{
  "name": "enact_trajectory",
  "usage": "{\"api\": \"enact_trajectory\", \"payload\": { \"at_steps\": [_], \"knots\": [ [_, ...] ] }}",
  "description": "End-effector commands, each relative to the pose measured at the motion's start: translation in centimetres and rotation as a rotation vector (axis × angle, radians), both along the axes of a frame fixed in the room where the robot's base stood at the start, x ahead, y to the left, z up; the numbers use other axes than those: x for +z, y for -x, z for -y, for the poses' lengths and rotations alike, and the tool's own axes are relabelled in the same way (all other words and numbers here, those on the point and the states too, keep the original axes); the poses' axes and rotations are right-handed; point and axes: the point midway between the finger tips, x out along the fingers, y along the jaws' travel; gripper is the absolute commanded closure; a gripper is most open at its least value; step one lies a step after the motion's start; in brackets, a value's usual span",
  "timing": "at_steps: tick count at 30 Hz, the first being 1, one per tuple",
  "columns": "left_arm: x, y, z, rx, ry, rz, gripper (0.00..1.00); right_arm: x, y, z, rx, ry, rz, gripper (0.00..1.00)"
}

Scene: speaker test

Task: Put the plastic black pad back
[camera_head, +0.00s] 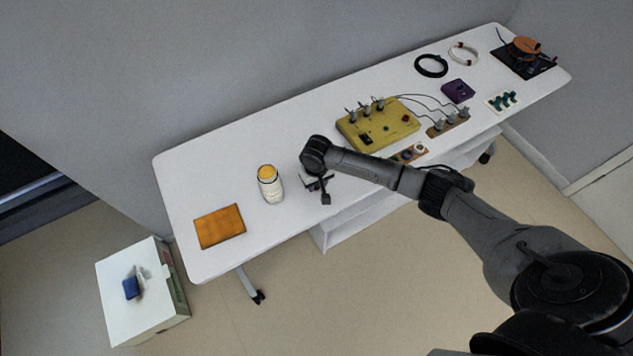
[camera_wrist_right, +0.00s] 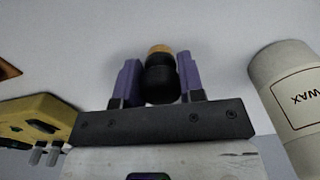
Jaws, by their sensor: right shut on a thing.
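My right gripper (camera_head: 318,186) is over the near edge of the white table, between a white jar and a yellow box. In the right wrist view its purple fingers (camera_wrist_right: 158,68) are shut on a black rounded piece (camera_wrist_right: 160,84) with a tan end. I cannot tell from its shape whether this piece is the plastic black pad. In the head view the held piece is too small to make out clearly. My left gripper is not in view.
A yellow box (camera_head: 390,133) with knobs and cables is to the right. An orange pad (camera_head: 220,227) lies far left.

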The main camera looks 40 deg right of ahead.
Motion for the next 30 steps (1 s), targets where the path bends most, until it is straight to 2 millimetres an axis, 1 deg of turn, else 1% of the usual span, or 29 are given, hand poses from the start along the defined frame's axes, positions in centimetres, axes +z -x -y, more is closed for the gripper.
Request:
{"api": "enact_trajectory", "payload": {
  "at_steps": [6, 7, 15, 21, 24, 26, 30],
  "knots": [
    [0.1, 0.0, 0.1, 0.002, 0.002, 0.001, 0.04, -0.3, 0.0, 0.0, -0.001, 0.000, 0.000, 0.83],
    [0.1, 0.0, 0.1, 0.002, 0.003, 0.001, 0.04, -0.3, 0.0, 0.0, -0.001, 0.000, 0.000, 0.63],
    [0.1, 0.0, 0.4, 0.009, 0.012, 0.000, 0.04, -0.3, 0.0, 0.0, 0.000, 0.000, 0.000, 0.38],
    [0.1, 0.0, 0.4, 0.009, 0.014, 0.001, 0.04, -0.3, 0.0, 0.0, 0.000, 0.000, 0.000, 0.38],
    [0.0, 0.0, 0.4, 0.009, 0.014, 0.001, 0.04, 0.1, 0.0, 0.0, 0.001, 0.000, 0.001, 0.38],
    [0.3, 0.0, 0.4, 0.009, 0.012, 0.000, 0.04, 0.8, 0.0, 0.0, 0.001, 0.000, 0.001, 0.38],
    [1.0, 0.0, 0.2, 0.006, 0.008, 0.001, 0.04, 3.1, 0.0, 0.0, 0.001, 0.001, 0.002, 0.38]
  ]
}}
